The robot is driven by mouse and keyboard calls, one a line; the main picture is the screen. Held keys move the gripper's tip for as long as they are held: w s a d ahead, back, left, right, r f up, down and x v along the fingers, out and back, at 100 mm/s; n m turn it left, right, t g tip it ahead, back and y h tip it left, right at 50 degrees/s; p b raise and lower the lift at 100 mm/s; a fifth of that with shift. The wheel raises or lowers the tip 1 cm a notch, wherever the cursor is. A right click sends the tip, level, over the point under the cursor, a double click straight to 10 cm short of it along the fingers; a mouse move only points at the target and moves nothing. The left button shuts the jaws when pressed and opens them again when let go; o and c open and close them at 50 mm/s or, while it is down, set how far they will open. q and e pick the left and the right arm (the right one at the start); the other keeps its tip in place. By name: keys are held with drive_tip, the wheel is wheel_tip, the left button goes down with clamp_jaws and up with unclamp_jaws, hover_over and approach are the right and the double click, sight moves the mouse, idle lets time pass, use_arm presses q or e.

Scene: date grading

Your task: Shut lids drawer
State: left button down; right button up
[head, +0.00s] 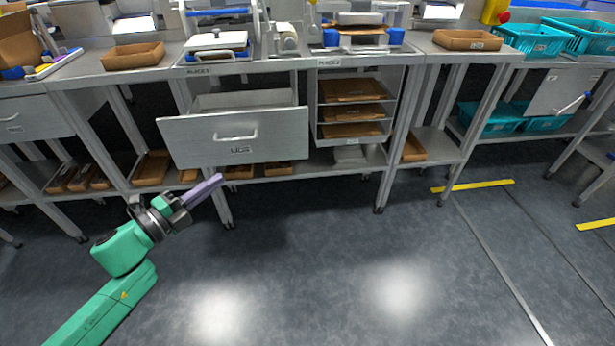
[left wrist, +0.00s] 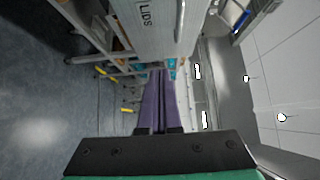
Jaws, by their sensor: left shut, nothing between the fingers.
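The lids drawer (head: 275,130) is a grey metal drawer under the left part of the bench. It stands pulled out, with its open top and empty-looking inside showing. A bar handle (head: 236,136) and the label LIDS are on its front. My left gripper (head: 217,181) has purple fingers, shut and empty, below and in front of the drawer's lower left part, apart from it. In the left wrist view the shut fingers (left wrist: 160,100) point ahead, and the drawer front (left wrist: 150,25) with its label is at the top. My right gripper is not in view.
An open-fronted shelf unit (head: 319,110) with brown trays stands right of the drawer. Bench legs and a lower shelf (head: 345,163) with brown trays are below. Teal crates (head: 535,38) are at the right. The floor (head: 330,260) in front is clear.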

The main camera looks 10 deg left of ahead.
use_arm(q)
drive_tip(key=b, duration=0.1)
approach(254, 142)
drive_tip(key=x, duration=0.3)
drive_tip(key=d+x, duration=0.1)
drive_tip(key=x, duration=0.1)
drive_tip(key=shift+s+f, duration=0.1)
drive_tip(key=shift+s, duration=0.1)
drive_tip(key=shift+w+a, duration=0.15)
drive_tip(key=shift+w, duration=0.45)
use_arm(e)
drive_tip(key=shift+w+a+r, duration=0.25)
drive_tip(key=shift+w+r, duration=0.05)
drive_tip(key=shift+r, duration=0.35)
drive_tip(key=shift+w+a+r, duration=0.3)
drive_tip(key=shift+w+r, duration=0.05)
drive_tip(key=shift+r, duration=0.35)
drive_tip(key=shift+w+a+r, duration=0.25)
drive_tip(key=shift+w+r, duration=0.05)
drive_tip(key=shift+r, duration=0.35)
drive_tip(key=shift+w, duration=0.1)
